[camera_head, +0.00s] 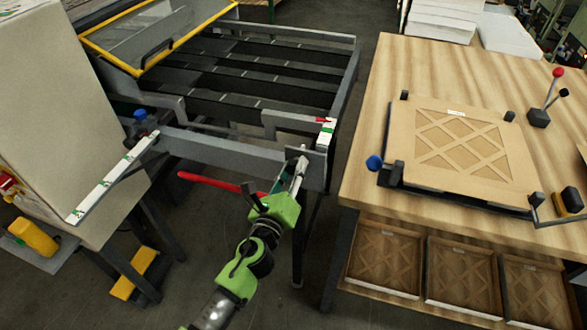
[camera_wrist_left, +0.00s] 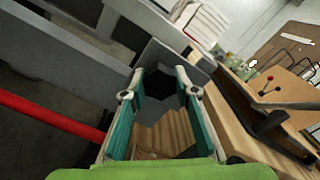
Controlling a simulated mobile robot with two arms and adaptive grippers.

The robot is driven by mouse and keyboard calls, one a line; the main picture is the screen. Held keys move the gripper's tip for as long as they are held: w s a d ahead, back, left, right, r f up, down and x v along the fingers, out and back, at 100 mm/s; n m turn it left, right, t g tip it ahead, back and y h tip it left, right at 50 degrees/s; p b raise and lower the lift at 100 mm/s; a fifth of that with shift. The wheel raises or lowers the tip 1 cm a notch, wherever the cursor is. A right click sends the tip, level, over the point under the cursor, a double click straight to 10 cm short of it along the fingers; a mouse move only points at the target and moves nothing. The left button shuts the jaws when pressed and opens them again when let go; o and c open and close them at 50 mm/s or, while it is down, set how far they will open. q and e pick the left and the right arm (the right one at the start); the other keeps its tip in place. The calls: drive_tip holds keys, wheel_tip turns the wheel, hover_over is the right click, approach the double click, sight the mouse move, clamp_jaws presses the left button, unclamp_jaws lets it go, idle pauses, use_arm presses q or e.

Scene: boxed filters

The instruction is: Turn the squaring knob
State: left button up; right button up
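Two blue knobs show in the head view, and I cannot tell which is the squaring knob. One blue knob (camera_head: 374,162) is at the left edge of a black fixture (camera_head: 459,199) on the wooden table. The other blue knob (camera_head: 141,114) is on the left end of the grey conveyor frame. My left gripper (camera_head: 288,174) is at the conveyor's near right corner, left of the table and apart from both knobs. Its fingers are spread in the left wrist view (camera_wrist_left: 160,76), with a grey plate (camera_wrist_left: 156,62) beyond them and nothing held. My right gripper is out of view.
A boxed filter (camera_head: 463,153) with a lattice face lies in the fixture. A red bar (camera_head: 215,183) sticks out left of my left gripper. Red and black levers (camera_head: 540,114) stand on the table. Filter trays (camera_head: 385,259) sit below it. A floor gap separates conveyor and table.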

use_arm(q)
drive_tip(key=shift+n, duration=0.4)
drive_tip(key=n+b, duration=0.1)
drive_tip(key=n, duration=0.2)
drive_tip(key=shift+n, duration=0.3)
drive_tip(key=n, duration=0.2)
drive_tip(key=shift+n, duration=0.4)
drive_tip(key=n, duration=0.3)
drive_tip(key=shift+b, duration=0.3)
drive_tip(key=n, duration=0.6)
drive_tip(key=n+p, duration=0.1)
drive_tip(key=n, duration=0.5)
drive_tip(key=shift+p, duration=0.35)
